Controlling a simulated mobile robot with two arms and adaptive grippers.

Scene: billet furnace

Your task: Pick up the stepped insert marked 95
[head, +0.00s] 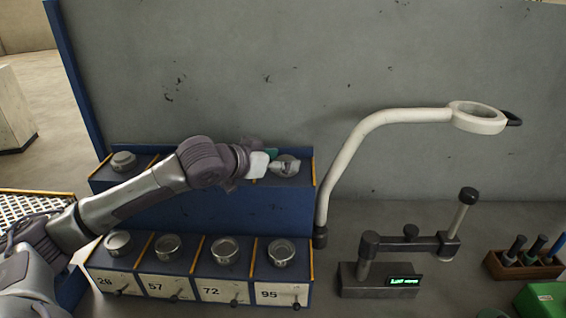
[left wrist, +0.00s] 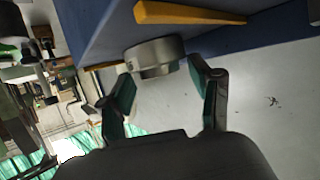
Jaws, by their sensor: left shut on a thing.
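My left gripper (head: 272,163) is at the right end of the upper blue shelf, around a round metal insert (head: 288,166). In the left wrist view the gripper (left wrist: 166,88) has the metal insert (left wrist: 155,57) between its green-padded fingertips, close to the blue shelf surface. I cannot tell whether it is clear of the shelf. No mark is readable on it. Another metal insert (head: 281,252) sits in the lower row above the label 95 (head: 269,294). My right gripper is not in view.
The lower row also holds inserts above labels 28, 57 and 72 (head: 211,292). Another insert (head: 123,161) is at the upper left. A white-armed magnifier lamp (head: 352,150) and a gauge stand (head: 376,280) are to the right. A grey wall (head: 300,60) rises behind.

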